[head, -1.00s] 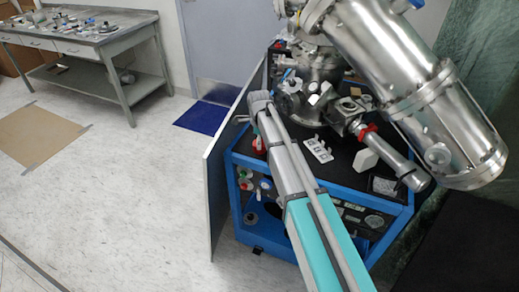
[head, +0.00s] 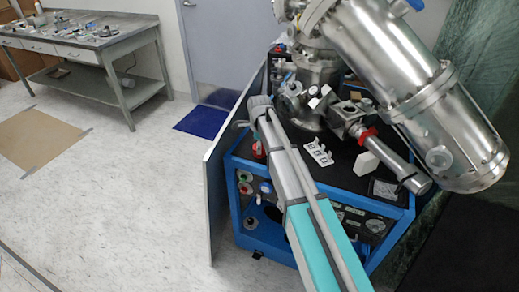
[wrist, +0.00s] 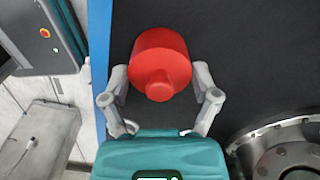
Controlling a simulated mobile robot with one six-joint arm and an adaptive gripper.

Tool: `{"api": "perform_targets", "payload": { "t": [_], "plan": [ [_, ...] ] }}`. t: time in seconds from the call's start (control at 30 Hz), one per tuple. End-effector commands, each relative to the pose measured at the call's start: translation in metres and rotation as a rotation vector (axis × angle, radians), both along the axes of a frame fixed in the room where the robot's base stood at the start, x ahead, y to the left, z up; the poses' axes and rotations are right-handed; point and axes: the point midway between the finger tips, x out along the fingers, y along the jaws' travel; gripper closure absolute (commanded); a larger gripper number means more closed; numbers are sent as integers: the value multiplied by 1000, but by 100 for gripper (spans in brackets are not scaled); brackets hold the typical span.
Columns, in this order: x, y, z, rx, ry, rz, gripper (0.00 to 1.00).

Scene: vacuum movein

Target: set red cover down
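The red cover (wrist: 158,55), a round cap with a smaller knob, is between the two fingers of my gripper (wrist: 160,76) in the wrist view. The grey fingers lie against its left and right sides, with the knob toward the camera. Behind it is the black top (wrist: 235,60) of the blue-framed cart; I cannot tell whether the cover touches it. In the head view my gripper (head: 258,132) is over the cart's left edge, and a small red part (head: 258,150) shows under it, partly hidden by my arm.
A steel vacuum chamber (head: 420,85) stands over the cart's right side. A white slotted holder (head: 319,153) and a white block (head: 366,163) lie on the black top. A round metal flange (wrist: 285,150) is at lower right in the wrist view. A workbench (head: 85,45) stands far left.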

Motion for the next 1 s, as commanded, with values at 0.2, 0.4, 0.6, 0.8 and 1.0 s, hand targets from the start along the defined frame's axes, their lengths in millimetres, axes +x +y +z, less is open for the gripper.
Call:
{"api": "perform_targets", "payload": {
  "t": [0.2, 0.4, 0.6, 0.8, 1.0],
  "plan": [
    [0, 0, 0, 0, 0, 0, 61],
    [0, 0, 1, 0, 0, 0, 61],
    [0, 0, 6, 0, 0, 0, 61],
    [0, 0, 19, 0, 0, 0, 61],
    [-3, -1, 39, 0, 0, 0, 61]
  ]
}}
